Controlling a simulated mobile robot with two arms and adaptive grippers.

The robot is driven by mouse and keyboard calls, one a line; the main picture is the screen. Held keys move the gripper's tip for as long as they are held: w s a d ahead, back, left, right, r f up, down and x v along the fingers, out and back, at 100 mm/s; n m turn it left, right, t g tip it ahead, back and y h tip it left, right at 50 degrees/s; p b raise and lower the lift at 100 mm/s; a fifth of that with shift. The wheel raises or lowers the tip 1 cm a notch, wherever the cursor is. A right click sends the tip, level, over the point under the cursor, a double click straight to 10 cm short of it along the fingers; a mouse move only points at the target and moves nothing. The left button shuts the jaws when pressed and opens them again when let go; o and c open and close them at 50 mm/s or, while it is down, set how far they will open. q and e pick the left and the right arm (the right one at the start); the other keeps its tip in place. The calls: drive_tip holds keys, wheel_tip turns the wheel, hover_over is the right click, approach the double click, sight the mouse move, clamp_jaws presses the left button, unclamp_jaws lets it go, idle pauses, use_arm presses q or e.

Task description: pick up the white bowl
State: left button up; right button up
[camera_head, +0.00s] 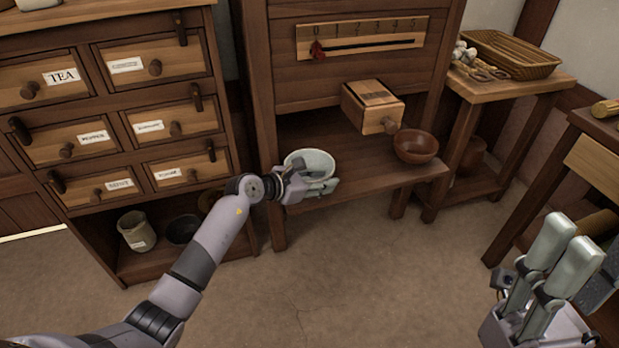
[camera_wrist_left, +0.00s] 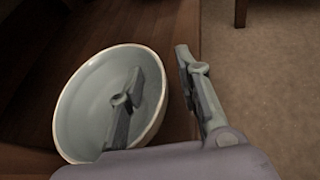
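The white bowl (camera_head: 312,160) stands upright near the front left of the low wooden shelf under the cabinet. In the left wrist view the bowl (camera_wrist_left: 88,105) fills the left half and looks empty. My left gripper (camera_head: 322,186) is at the bowl's near side, over the shelf's front edge. In the left wrist view my left gripper (camera_wrist_left: 160,85) is open, one finger over the bowl's inside and the other outside the rim. Whether either finger touches the bowl is unclear. My right gripper (camera_head: 570,245) is at the lower right, empty, its fingers apart.
A brown bowl (camera_head: 415,147) stands further right on the same shelf (camera_head: 370,170). A small wooden drawer (camera_head: 373,105) juts out above the shelf. A drawer cabinet (camera_head: 110,110) stands to the left, and a side table with a wicker tray (camera_head: 510,54) to the right. The floor in front is clear.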

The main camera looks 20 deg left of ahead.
use_arm(q)
drive_tip(key=shift+r, duration=0.1)
clamp_jaws()
idle(0.7)
